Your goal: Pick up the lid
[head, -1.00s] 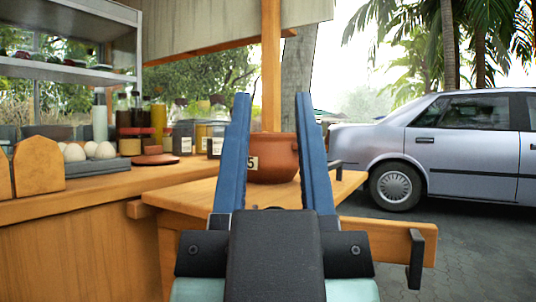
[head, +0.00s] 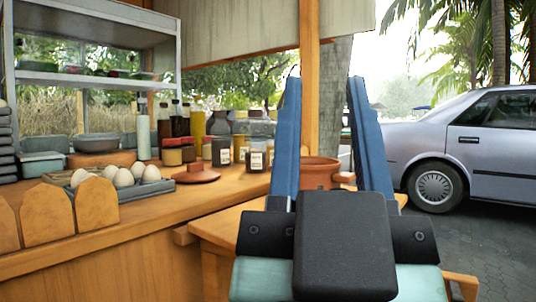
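The lid (head: 196,175) is a reddish-brown clay disc with a small knob. It lies on the wooden counter, left of my gripper and in front of the jars. My gripper (head: 323,82) is open, with its two blue fingers apart and pointing up in the picture. Nothing is held between them. A reddish-brown clay pot (head: 319,170) stands on the lower wooden table, seen between and beyond the fingers. Its lower part is hidden by my gripper.
Several bottles and jars (head: 222,140) stand behind the lid. A grey tray of eggs (head: 150,188) is left of it, with wooden dividers (head: 48,216) in front. A metal shelf (head: 75,80) rises at the left. A silver car (head: 470,150) is outside at the right.

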